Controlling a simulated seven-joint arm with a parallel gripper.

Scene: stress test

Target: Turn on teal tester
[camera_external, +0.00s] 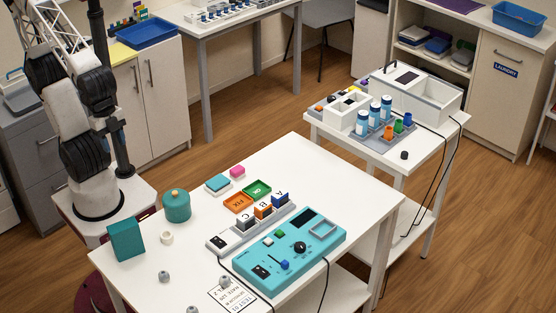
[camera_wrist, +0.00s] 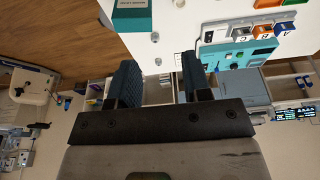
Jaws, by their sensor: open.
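The teal tester (camera_external: 290,250) lies flat on the near white table in the external view. It has a dark screen, a black knob, a blue slider, a green button and a grey-rimmed recess. A black switch (camera_external: 261,271) sits at its near left corner; its position is too small to read. In the wrist view part of the teal tester (camera_wrist: 250,57) shows at the upper right, beyond the fingers. My gripper (camera_wrist: 159,75) is open and empty, apart from the tester. The external view shows my arm at the left, but not the gripper.
A grey rack (camera_external: 226,241) with blocks C, B and A stands behind the tester. A teal box (camera_external: 127,240), teal jar (camera_external: 176,205), white ring (camera_external: 167,238) and paper card (camera_external: 232,294) lie leftward. Cables hang off the front edge. The far table corner is clear.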

